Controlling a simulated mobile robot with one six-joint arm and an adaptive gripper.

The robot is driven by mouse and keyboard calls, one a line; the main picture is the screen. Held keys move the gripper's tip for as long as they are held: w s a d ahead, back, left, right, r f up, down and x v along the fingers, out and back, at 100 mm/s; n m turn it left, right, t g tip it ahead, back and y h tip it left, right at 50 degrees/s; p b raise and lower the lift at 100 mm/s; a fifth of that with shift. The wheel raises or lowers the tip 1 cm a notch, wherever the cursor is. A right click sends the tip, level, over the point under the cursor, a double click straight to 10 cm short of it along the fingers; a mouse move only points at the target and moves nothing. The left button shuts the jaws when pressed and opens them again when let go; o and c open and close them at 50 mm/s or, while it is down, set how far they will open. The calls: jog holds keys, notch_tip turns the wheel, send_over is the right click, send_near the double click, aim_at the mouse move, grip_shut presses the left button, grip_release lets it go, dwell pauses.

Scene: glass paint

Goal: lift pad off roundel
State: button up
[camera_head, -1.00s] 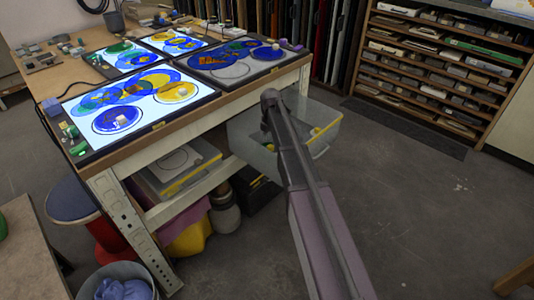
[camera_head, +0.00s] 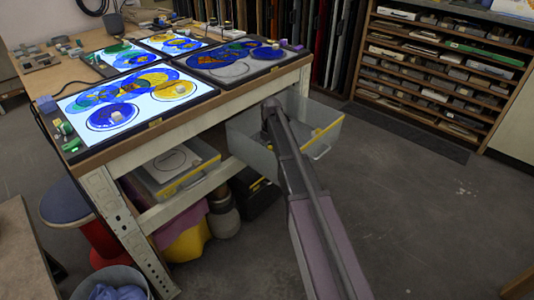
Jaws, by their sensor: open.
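Small pale pads sit on glass roundels on the workbench at upper left. One pad (camera_head: 117,116) rests on a blue roundel (camera_head: 104,120) at the front of the near lit panel (camera_head: 150,113). Another pad (camera_head: 173,89) rests on the yellow roundel (camera_head: 185,90) to its right. A pad (camera_head: 276,46) also sits on a blue roundel (camera_head: 262,53) on the dark panel at right. I cannot tell which pad the task means. My arm rises from the lower right, ending in a dark joint in front of the bench; my gripper cannot be made out.
A clear bin (camera_head: 252,147) with a yellow stripe sticks out under the bench (camera_head: 222,100), behind my arm. A shelf rack (camera_head: 440,75) stands at upper right. A stool (camera_head: 72,201) and a bucket (camera_head: 112,283) stand at lower left. The right floor is clear.

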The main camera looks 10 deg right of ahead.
aim_at(270, 147)
grip_shut()
jog(key=shift+r, duration=0.15)
dwell(0.4)
notch_tip(270, 147, up, 10)
jog(key=p, duration=1)
dwell(0.5)
